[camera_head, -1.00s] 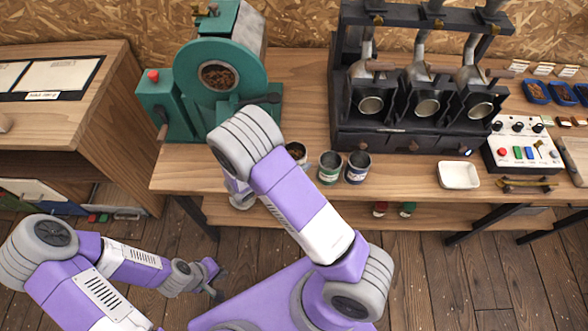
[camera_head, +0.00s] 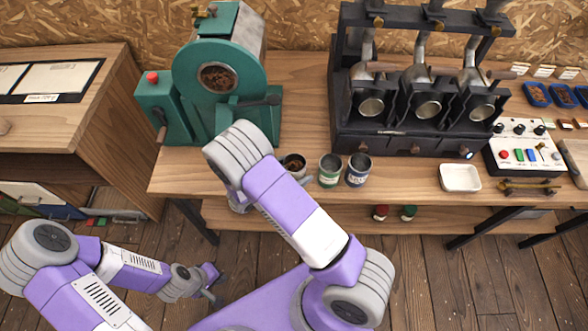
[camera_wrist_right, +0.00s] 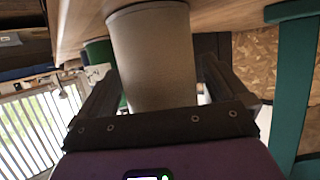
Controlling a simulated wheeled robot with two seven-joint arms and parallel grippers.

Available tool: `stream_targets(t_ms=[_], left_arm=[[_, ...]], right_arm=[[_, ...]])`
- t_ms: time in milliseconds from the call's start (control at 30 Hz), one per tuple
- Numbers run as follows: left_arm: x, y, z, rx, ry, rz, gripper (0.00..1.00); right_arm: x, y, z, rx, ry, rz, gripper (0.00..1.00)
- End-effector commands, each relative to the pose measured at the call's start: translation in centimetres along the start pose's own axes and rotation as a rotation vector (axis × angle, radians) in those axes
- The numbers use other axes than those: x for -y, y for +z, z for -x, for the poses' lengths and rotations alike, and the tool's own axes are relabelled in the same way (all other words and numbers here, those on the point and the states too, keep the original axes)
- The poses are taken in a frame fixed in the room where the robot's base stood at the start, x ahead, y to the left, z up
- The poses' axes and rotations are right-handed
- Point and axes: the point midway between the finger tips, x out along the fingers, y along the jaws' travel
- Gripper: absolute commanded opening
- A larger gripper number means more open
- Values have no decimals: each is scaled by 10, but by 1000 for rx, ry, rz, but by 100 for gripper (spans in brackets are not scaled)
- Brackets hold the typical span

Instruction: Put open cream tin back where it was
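The open cream tin (camera_head: 294,164) has dark beans in its mouth. It is at the front of the table, left of the other tins and partly hidden by my right arm. In the right wrist view its plain beige side (camera_wrist_right: 152,58) fills the space between the fingers. My right gripper (camera_wrist_right: 155,85) is shut on it; in the head view that gripper is mostly hidden behind its own arm. I cannot tell whether the tin's base touches the table. My left gripper (camera_head: 214,284) is low over the floor, empty, its fingers apart.
A green tin (camera_head: 330,171) and a blue tin (camera_head: 358,170) stand close to the right of the cream tin. A green roaster (camera_head: 215,85) is behind it on the left. A dark three-spout machine (camera_head: 415,100) and a white tray (camera_head: 460,178) are further right.

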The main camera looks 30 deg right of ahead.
Motion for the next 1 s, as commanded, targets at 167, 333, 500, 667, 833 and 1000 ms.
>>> stream_targets(t_ms=[167, 333, 500, 667, 833, 1000], left_arm=[[0, 0, 0, 0, 0, 0, 0], [-1, 0, 3, 0, 0, 0, 0], [-3, 0, 7, 0, 0, 0, 0], [-4, 0, 10, 0, 0, 0, 0], [-5, 0, 12, 0, 0, 0, 0], [-5, 1, 13, 0, 0, 0, 0]], right_arm=[[0, -1, 0, 0, 0, 0, 100], [1, -4, 11, 1, -3, -1, 100], [1, -4, 45, 2, -5, -2, 100], [1, -4, 80, 0, -4, -1, 100], [1, -4, 108, 1, -2, -1, 100], [0, -3, 120, 0, 0, 0, 100]])
